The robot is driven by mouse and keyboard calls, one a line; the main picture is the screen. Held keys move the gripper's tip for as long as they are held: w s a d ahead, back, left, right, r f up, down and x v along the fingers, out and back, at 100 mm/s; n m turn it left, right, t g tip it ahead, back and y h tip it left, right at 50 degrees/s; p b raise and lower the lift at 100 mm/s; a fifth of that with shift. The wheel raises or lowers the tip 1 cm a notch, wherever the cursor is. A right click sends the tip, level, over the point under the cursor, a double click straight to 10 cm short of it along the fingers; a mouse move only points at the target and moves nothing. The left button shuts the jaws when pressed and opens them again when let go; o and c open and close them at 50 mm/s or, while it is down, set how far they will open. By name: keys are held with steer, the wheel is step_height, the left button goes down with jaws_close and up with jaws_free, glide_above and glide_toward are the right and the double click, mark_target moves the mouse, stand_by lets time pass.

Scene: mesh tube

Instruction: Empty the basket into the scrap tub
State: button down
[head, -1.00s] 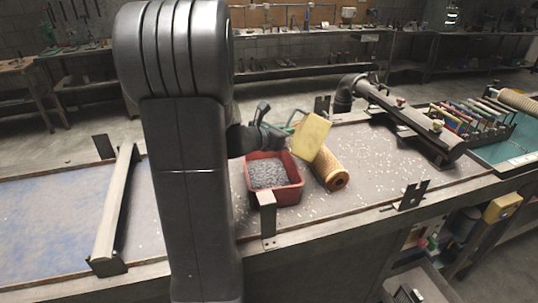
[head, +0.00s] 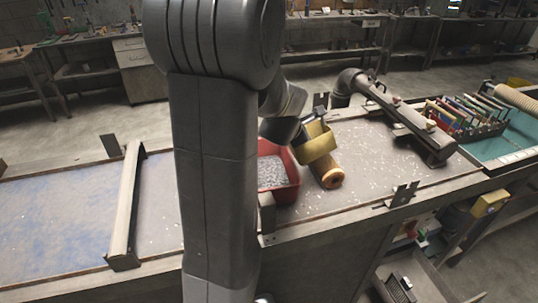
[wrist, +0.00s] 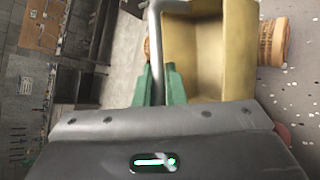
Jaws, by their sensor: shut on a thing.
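A yellow basket (head: 319,148) hangs from my gripper, just right of and above the red scrap tub (head: 291,192), in front of the mesh tube. The wrist view shows the basket (wrist: 212,50) with its grey handle (wrist: 157,45) between my green fingertips (wrist: 158,82). My gripper is shut on this handle. The visible part of the basket's inside looks bare; the rest of it is hidden. The tub holds many small grey pieces and is partly covered by my arm in the head view.
An orange mesh tube (head: 331,178) lies on the bench right of the tub. A dark pipe (head: 405,112) on supports runs behind to the right, with a rack of coloured tools (head: 468,112) beyond. Clear speckled bench lies right of the tube.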

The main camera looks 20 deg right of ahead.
mark_target(313, 131)
steer(key=shift+s+d+f+m+t+y+p, duration=0.15)
steer(key=shift+s+d+m+y+p, duration=0.15)
steer(key=shift+d, duration=0.1)
steer(key=shift+s+d+f+m+t+y+p, duration=0.1)
steer(key=shift+s+d+m+t+y+p, duration=0.05)
steer(key=shift+d+m+y+p, duration=0.15)
steer(key=shift+s+d, duration=0.15)
steer(key=shift+d, duration=0.1)
steer(key=shift+s+d+f+m+t+y, duration=0.2)
steer(key=shift+s+d+m+y, duration=0.05)
steer(key=shift+d+m+y, duration=0.1)
steer(key=shift+s+d+f+m+t+y, duration=0.2)
steer(key=shift+d+m+y, duration=0.05)
steer(key=shift+d+m, duration=0.1)
steer(key=shift+f, duration=0.1)
steer(key=shift+s, duration=0.1)
